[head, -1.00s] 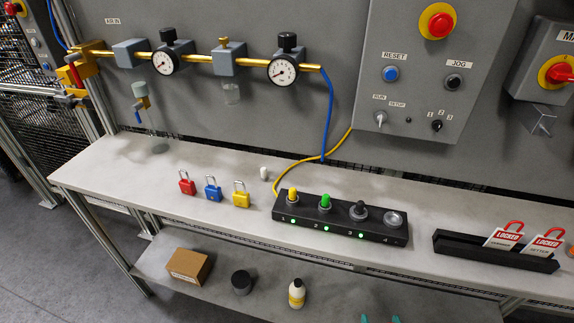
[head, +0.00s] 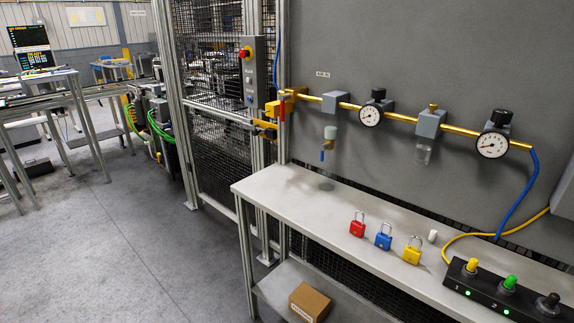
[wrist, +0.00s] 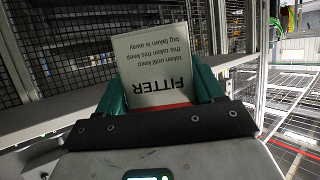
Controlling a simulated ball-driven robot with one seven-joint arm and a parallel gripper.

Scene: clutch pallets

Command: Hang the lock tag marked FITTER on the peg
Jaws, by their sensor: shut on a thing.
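The FITTER lock tag (wrist: 152,62) is a white card with black lettering, upside down in the wrist view, with a red band at its lower edge. My gripper (wrist: 160,92) is shut on it, with one teal finger at each side of the card. Neither the gripper nor the tag shows in the head view. I cannot make out a peg for certain in either view.
A grey bench (head: 300,197) runs along the panel, bearing red (head: 357,224), blue (head: 383,237) and yellow (head: 412,250) padlocks and a black button strip (head: 500,292). A mesh fence (head: 215,110) with a control box (head: 252,72) stands left of it. Open floor (head: 140,220) lies at left.

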